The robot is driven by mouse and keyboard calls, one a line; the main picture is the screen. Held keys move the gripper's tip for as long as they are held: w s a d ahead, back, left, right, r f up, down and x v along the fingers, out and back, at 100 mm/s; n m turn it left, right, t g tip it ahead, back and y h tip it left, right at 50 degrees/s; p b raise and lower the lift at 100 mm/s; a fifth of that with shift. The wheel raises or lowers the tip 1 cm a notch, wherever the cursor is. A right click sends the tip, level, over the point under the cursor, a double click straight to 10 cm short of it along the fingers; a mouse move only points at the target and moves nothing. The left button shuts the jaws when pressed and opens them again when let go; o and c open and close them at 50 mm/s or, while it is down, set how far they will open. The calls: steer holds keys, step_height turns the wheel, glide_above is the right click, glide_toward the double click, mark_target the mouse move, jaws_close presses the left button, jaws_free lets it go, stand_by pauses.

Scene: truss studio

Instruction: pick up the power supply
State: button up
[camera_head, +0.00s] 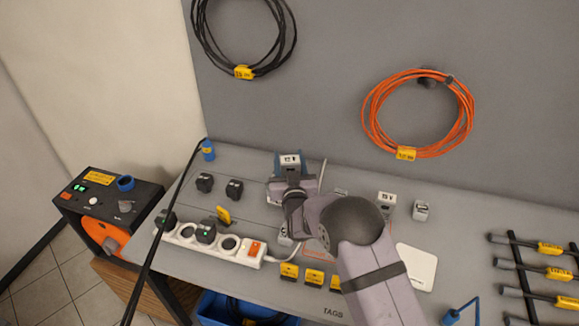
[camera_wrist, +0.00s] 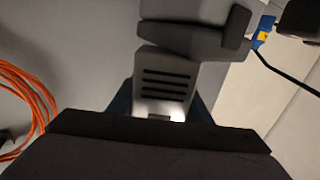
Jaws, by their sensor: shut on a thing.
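My gripper (camera_head: 290,170) is shut on a pale box-shaped power supply (camera_head: 289,160) with a voltage label. It holds it above the back left of the grey bench, close to the back wall. The blue fingers show on both sides of the box. In the wrist view the power supply (camera_wrist: 165,85) is a grey block with dark slots, with a darker shape across its far end that I cannot make out. A second pale box marked 15 V (camera_head: 386,199) and another small pale box (camera_head: 421,210) stand on the bench to the right.
A white power strip (camera_head: 210,243) with black plugs lies at the front left. Two black adapters (camera_head: 234,189) sit behind it. Yellow tags (camera_head: 314,277) line the front edge. A white pad (camera_head: 416,268) and a dark cable rack (camera_head: 530,275) lie right. Orange cable (camera_head: 418,112) hangs on the wall.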

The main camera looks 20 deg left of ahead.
steer(key=shift+r, duration=0.25)
steer(key=shift+r+b, duration=1.6)
steer(key=shift+r, duration=3.2)
steer(key=shift+w+a+f+b, duration=0.45)
steer(key=shift+w+a+f, duration=0.05)
steer(key=shift+f, duration=1.05)
steer(key=shift+w+a+f+b, duration=0.4)
steer(key=shift+w+a+f, duration=0.1)
steer(key=shift+f, duration=1)
steer(key=shift+w+a+f+b, duration=0.45)
steer(key=shift+w+a+f, duration=0.05)
steer(key=shift+f, duration=1.25)
steer(key=shift+f+b, duration=0.25)
steer(key=shift+b, duration=0.05)
steer(key=o, duration=1.4)
